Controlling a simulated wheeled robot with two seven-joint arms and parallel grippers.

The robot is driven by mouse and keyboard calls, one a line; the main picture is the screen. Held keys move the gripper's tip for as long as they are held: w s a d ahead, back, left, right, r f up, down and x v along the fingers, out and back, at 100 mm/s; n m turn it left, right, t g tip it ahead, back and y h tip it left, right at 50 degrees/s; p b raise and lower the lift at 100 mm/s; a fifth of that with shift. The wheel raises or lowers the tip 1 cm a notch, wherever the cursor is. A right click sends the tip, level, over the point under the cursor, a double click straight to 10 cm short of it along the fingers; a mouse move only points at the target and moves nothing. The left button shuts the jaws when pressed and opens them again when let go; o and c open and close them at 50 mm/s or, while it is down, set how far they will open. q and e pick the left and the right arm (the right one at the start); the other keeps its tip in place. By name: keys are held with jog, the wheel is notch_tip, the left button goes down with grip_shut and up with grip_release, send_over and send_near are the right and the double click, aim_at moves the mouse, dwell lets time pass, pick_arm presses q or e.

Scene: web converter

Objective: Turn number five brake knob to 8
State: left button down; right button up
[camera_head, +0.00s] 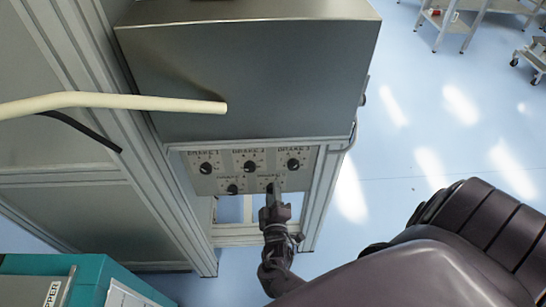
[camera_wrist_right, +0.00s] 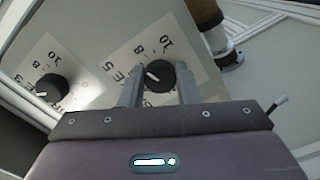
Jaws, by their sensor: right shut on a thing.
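The grey control panel (camera_head: 210,178) carries several black knobs on white dial labels, with the brake 1, 2 and 3 labels along the top row. My right gripper (camera_head: 270,188) is at the lower right dial, covering most of it in the head view. In the right wrist view, the number five brake knob (camera_wrist_right: 160,75) sits between the two fingers of my right gripper (camera_wrist_right: 160,92), which are shut on it. Its white pointer line points up and left. The printed 8 is to its upper left and 10 above it. Exact alignment with 8 is unclear. My left gripper is not in view.
A grey metal box (camera_head: 245,70) overhangs the panel. A frame post (camera_head: 322,200) stands right of it. The blue floor (camera_head: 420,130) is open to the right.

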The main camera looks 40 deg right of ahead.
jog(key=shift+m, duration=0.5)
jog(key=o, duration=1)
jog(key=v, duration=0.8)
jog(key=shift+w, duration=0.1)
jog(key=shift+f, duration=0.1)
